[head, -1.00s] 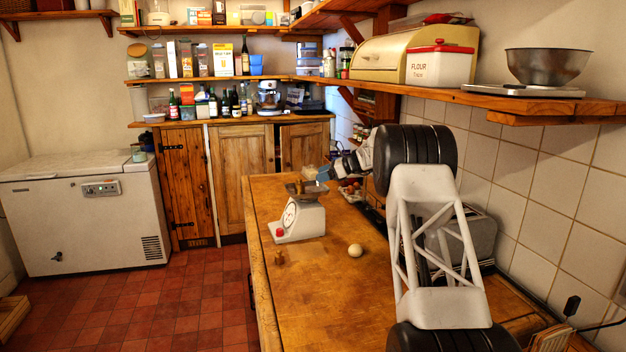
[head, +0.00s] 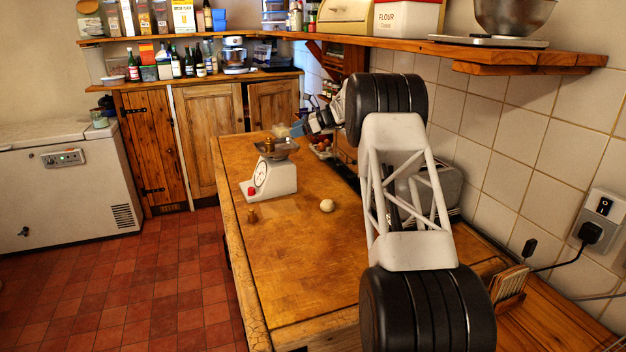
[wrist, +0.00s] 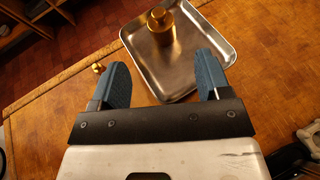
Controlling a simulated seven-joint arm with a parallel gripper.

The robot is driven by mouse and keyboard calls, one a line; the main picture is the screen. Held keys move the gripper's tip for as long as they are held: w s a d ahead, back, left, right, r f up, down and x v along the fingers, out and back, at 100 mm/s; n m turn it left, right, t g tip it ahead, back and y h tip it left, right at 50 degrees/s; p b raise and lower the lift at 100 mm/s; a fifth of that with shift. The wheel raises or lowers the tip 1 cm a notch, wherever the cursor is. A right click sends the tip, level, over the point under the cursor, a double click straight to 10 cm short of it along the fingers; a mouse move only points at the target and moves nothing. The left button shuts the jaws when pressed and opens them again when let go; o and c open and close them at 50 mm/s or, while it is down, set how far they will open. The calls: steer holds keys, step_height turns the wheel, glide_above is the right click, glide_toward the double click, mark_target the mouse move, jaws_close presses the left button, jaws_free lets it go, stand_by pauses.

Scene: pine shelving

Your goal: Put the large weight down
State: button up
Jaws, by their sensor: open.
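The large weight (wrist: 162,26), a brass cylinder with a knob, stands on the scale's metal pan (wrist: 182,86). In the head view the weight (head: 269,144) is small on top of the pan, above the white kitchen scale (head: 273,179). In the head view my gripper (head: 298,128) is beside the pan, partly hidden by my arm.
A pale round object (head: 327,206) lies on the counter (head: 290,265) right of the scale. A toaster (head: 440,188) stands by the tiled wall behind my arm. A shelf (head: 440,48) overhangs on the right. The front of the counter is mostly clear.

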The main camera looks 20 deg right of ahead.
steer(key=s+a+r+n+g+h, duration=0.1)
steer(key=s+a+r+n+h, duration=0.25)
steer(key=s, duration=0.85)
steer(key=s+a+r+n+g+h, duration=0.1)
steer(key=s+a+r+n, duration=0.25)
steer(key=s+a, duration=0.65)
steer(key=s+a+r+n+g+h, duration=0.1)
steer(key=s+a+r+n+h, duration=0.2)
steer(key=s, duration=1.2)
steer(key=s+f+n+h, duration=0.1)
steer(key=s+f+n, duration=0.2)
steer(key=s, duration=1.1)
steer(key=s+a+f+n+h, duration=0.1)
steer(key=s+f+n, duration=0.3)
steer(key=s, duration=1.1)
steer(key=s+f+n+h, duration=0.3)
steer(key=s+n, duration=0.2)
steer(key=s, duration=1)
steer(key=shift+a+f+t, duration=0.3)
steer(key=shift+f, duration=0.1)
